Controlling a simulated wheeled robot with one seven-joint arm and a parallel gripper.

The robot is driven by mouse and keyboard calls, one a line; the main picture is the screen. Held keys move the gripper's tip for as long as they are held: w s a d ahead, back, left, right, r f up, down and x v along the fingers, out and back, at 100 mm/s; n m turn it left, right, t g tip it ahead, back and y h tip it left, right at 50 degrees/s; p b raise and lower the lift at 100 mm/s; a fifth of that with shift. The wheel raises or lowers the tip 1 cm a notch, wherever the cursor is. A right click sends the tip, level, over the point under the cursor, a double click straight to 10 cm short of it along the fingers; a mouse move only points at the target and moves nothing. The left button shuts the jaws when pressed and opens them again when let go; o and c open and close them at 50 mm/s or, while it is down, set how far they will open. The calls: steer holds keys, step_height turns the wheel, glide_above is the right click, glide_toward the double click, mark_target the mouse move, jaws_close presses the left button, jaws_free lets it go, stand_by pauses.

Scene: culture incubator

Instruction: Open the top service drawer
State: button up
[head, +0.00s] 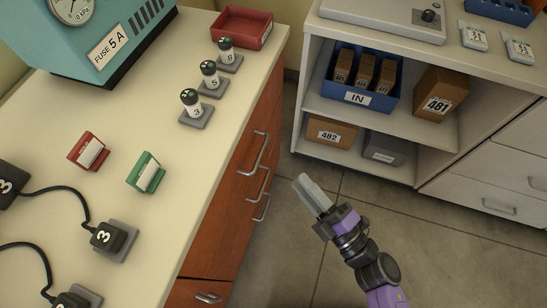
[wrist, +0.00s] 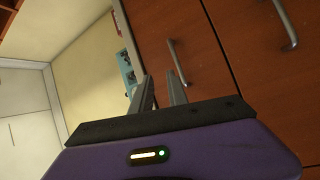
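The top service drawer (head: 246,140) is the uppermost red-brown front under the left counter's edge, and it looks shut. Its curved metal handle (head: 260,152) stands out from the front in the head view. In the wrist view the handle nearest the counter edge (wrist: 177,64) shows just beyond my fingertips. My gripper (head: 302,181) is over the open floor, right of the drawers and apart from the handles. In the wrist view its two fingers (wrist: 158,76) are spread, with nothing held between them.
Lower drawer handles (head: 265,183) sit below the top one. The left counter (head: 150,220) holds vials, a red tray (head: 242,27), small stands and a teal machine (head: 105,35). Open shelves with a blue bin (head: 358,97) and boxes stand at the back right. The floor (head: 430,250) is clear.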

mark_target(261, 153)
steer(key=w+a+n, duration=0.1)
steer(key=w+a, duration=0.2)
steer(key=w+a+n+g+y, duration=0.1)
steer(key=w+a, duration=0.2)
steer(key=w+a+f+n+g+y+b, duration=0.1)
steer(key=w+a+n, duration=0.1)
steer(key=w+a, duration=0.1)
steer(key=shift+w+a+f, duration=0.1)
steer(key=shift+w+a, duration=0.15)
steer(key=shift+a, duration=0.35)
jaws_close()
stand_by(1.0)
